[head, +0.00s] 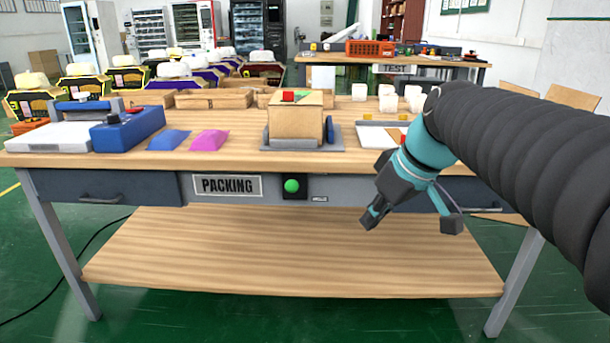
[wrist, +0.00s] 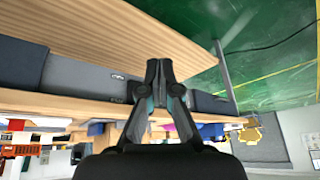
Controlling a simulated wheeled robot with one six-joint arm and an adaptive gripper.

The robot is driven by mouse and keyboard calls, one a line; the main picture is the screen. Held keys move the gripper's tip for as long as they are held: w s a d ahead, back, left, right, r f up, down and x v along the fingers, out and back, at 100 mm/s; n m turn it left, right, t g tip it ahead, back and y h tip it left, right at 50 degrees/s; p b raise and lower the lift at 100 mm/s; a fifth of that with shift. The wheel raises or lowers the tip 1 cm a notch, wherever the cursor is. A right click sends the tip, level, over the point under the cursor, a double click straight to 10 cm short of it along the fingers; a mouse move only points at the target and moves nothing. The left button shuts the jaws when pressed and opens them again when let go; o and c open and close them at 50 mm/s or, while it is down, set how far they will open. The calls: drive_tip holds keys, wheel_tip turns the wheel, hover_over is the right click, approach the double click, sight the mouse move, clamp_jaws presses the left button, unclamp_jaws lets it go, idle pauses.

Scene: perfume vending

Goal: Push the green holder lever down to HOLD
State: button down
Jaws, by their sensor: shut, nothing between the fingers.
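The green holder lever's round green knob (head: 291,186) sits on a black plate on the front edge of the packing table, below the tabletop. A small label (head: 319,199) is to its right, too small to read. My gripper (head: 371,217) is in front of the table, right of the knob and slightly lower, apart from it. In the wrist view my gripper (wrist: 159,64) has its fingertips together and nothing between them. The knob does not show in the wrist view, and the gripper may hide it.
The packing table (head: 400,160) holds a box (head: 296,125) in a grey fixture above the knob, a blue device (head: 128,128) and two small packets. A wooden lower shelf (head: 290,255) spans beneath. Drawers flank the knob. Open space lies in front of the knob.

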sight(297, 185)
drive_tip(key=w+a+r+n+y, duration=0.1)
drive_tip(key=w+r+n+y, duration=0.1)
drive_tip(key=w+n, duration=0.3)
drive_tip(key=w+a+r+n+g+y, duration=0.1)
drive_tip(key=w+r+n+y, duration=0.2)
drive_tip(key=w, duration=1)
drive_tip(key=r+n, duration=0.1)
drive_tip(key=n, duration=0.2)
drive_tip(key=shift+w+r+g, duration=0.3)
drive_tip(key=shift+w, duration=0.05)
drive_tip(key=shift+a+f, duration=0.1)
drive_tip(key=shift+a, duration=0.05)
drive_tip(key=x, duration=1.3)
drive_tip(key=shift+w+a+f+p, duration=0.1)
drive_tip(key=shift+a+f+p, duration=0.15)
drive_tip(key=shift+f+p, duration=0.05)
drive_tip(key=shift+f, duration=0.1)
drive_tip(key=shift+s+f+b, duration=0.2)
drive_tip(key=shift+f+b, duration=0.05)
drive_tip(key=shift+b, duration=1)
